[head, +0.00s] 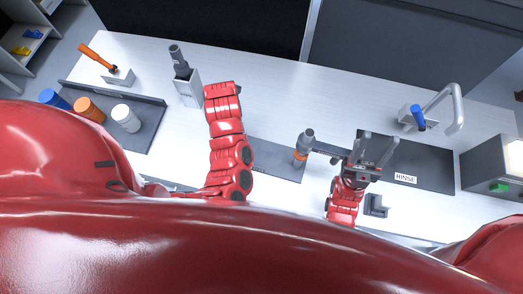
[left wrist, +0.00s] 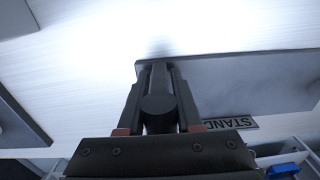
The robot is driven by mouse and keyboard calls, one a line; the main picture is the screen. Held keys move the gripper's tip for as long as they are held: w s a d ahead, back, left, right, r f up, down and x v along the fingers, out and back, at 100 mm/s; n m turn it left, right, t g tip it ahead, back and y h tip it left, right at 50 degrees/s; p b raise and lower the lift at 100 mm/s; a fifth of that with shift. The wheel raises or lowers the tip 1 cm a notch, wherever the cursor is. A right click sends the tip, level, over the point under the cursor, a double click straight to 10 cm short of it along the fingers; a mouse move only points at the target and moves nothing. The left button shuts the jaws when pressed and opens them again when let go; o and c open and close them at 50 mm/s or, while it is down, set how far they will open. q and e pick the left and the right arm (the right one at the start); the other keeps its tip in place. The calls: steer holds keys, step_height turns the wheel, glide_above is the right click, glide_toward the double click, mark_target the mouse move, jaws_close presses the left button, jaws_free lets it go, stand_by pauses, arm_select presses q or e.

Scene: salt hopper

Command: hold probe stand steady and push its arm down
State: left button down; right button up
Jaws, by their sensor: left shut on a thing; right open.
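In the left wrist view my left gripper (left wrist: 157,92) is shut on a dark round post (left wrist: 157,108), which I take for the probe stand, beside the STAND mat (left wrist: 265,85). In the head view my left arm hides that gripper and this grip. A grey cylinder with an orange collar (head: 303,148) stands over the right end of the STAND mat in the head view. A dark bar (head: 328,150) runs right from it towards my right gripper (head: 376,150). The right gripper is open, its fingers apart. I cannot tell whether it touches the bar.
A grey holder (head: 188,93) is left of my left arm; several cups stand farther left. The back middle table is clear.

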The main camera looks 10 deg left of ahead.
arm_select(q)
steer(key=shift+s+d+f, duration=0.1)
steer(key=shift+s+f, duration=0.15)
steer(key=c, duration=1)
jaws_free()
steer(key=o, duration=0.5)
steer(key=shift+w, duration=0.25)
steer(key=shift+r, duration=0.1)
steer(key=shift+r, duration=0.1)
step_height(320, 180, up, 4)
steer(key=shift+w+r, duration=0.1)
step_height(320, 180, up, 8)
steer(key=shift+f, duration=0.2)
